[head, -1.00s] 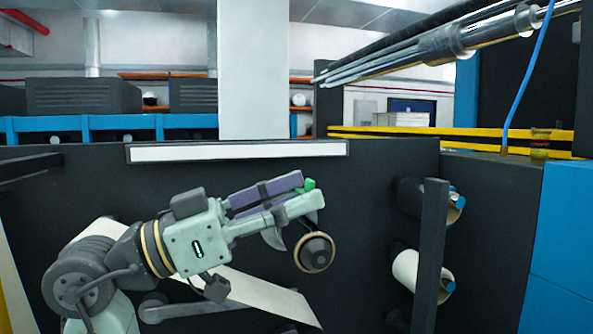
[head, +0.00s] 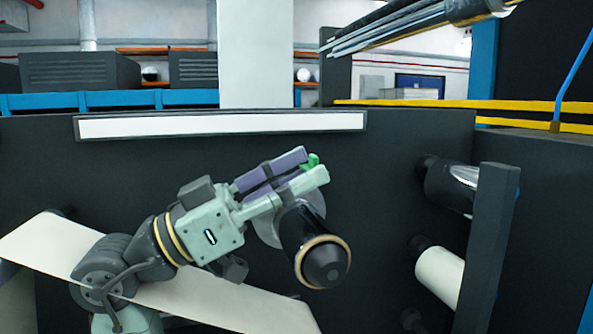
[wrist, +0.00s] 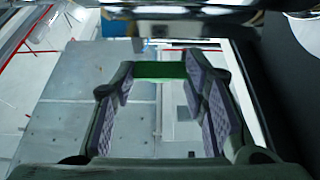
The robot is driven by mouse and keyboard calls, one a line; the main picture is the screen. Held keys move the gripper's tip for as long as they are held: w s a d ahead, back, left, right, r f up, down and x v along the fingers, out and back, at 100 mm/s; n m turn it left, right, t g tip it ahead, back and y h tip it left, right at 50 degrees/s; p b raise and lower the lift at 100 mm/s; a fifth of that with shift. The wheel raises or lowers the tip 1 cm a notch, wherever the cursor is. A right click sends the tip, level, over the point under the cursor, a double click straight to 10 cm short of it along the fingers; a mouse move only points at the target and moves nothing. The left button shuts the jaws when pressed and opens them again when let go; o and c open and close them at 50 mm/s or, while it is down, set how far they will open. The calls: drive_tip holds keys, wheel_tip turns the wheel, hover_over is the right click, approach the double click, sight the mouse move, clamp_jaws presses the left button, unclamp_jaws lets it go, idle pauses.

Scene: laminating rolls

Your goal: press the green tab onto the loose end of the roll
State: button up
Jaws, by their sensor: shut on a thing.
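The small green tab (head: 312,160) is held between the fingertips of my gripper (head: 314,166), which has purple pads. The tab also shows in the wrist view (wrist: 160,70) as a green strip bridging the two fingers. A black roll (head: 302,230) with a tan ring at its near end juts out from the dark panel, just below my fingertips. A grey disc sits behind it, partly hidden by the gripper. In the picture the tab lies above the roll; I cannot tell its depth gap. The roll's loose end cannot be made out.
A dark panel (head: 390,145) stands behind the arm. A cream web (head: 230,300) slants across the lower left. At right are a shiny black roll (head: 450,187), a white roll (head: 440,276) and an upright dark bar (head: 487,245) in front of them.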

sight(296, 229)
drive_tip(key=shift+f+b, duration=1.2)
drive_tip(key=shift+f, duration=1.1)
drive_tip(key=shift+f, duration=0.15)
drive_tip(key=o, duration=0.8)
drive_tip(key=shift+o, duration=0.2)
